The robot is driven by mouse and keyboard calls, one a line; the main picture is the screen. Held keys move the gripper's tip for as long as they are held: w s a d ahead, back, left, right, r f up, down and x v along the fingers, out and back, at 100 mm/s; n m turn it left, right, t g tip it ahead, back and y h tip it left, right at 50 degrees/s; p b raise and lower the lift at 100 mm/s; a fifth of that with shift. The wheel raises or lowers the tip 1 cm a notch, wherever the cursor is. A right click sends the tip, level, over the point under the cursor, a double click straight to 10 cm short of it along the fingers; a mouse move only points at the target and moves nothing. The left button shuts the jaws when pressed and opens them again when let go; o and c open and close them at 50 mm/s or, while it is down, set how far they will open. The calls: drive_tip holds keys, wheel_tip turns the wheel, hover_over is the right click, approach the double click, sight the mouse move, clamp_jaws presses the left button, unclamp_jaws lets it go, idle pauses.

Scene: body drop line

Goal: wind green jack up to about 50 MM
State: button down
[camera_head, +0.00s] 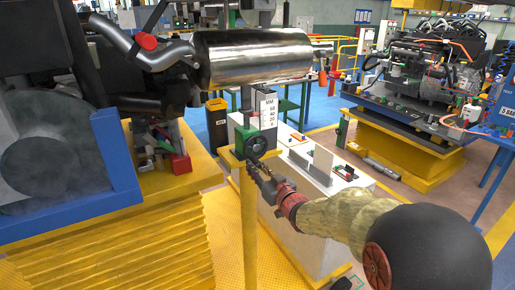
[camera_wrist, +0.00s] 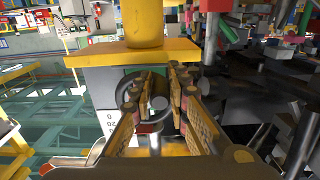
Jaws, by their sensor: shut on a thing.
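The green jack (camera_head: 249,140) stands on a small yellow platform (camera_head: 232,158) at the top of a yellow post. A white MM scale (camera_head: 267,108) rises beside it; its numbers show, but I cannot read the jack's height off it. My gripper (camera_head: 255,165) reaches the jack's front from the lower right. In the wrist view, which looks upside down, the fingers (camera_wrist: 154,88) stand on both sides of a grey round crank knob (camera_wrist: 158,103) and are shut on it. Part of the green jack (camera_wrist: 170,124) shows behind; the fingers hide much of the crank.
A shiny metal cylinder (camera_head: 252,57) with a bent pipe hangs just above the jack. A blue-framed yellow lift (camera_head: 70,205) is close on the left. A white cabinet (camera_head: 300,215) stands behind my arm. An engine on a yellow lift (camera_head: 405,155) stands at the back right.

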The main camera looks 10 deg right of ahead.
drive_tip(key=shift+s+a, duration=0.1)
drive_tip(key=shift+a, duration=0.25)
drive_tip(key=shift+s+a+r, duration=0.1)
drive_tip(key=shift+a+r, duration=0.25)
drive_tip(key=shift+r, duration=0.25)
drive_tip(key=c, duration=1.8)
unclamp_jaws()
drive_tip(key=shift+o, duration=0.2)
drive_tip(key=v, duration=0.7)
drive_tip(key=shift+d, duration=0.1)
